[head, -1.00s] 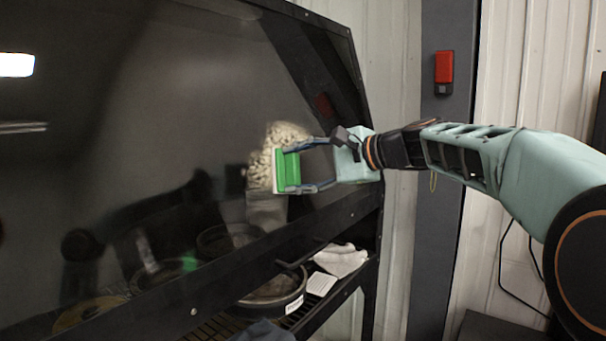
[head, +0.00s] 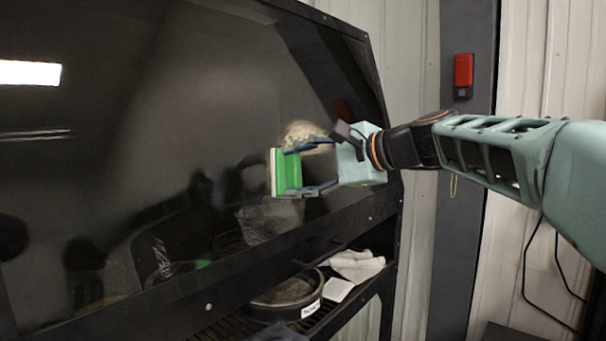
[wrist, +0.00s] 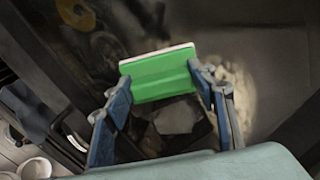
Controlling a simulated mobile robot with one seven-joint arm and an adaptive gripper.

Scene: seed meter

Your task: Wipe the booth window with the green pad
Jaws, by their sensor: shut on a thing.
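My gripper (head: 305,170) is shut on the green pad (head: 288,172), which has a white layer on its window side. The pad is upright at the dark booth window (head: 190,110), close to the glass; I cannot tell if it touches. In the wrist view the green pad (wrist: 162,76) is between the two blue fingers. A pale beige smudge (head: 303,134) shows on the window just above and right of the pad. The smudge also shows in the wrist view (wrist: 238,95), right of the fingers. Reflections of the pad and arm show in the glass.
Below the window is a slatted shelf with a dark round pan (head: 284,297), a white cloth (head: 356,264) and a small white block (head: 338,290). A red box (head: 463,75) is on the grey post to the right.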

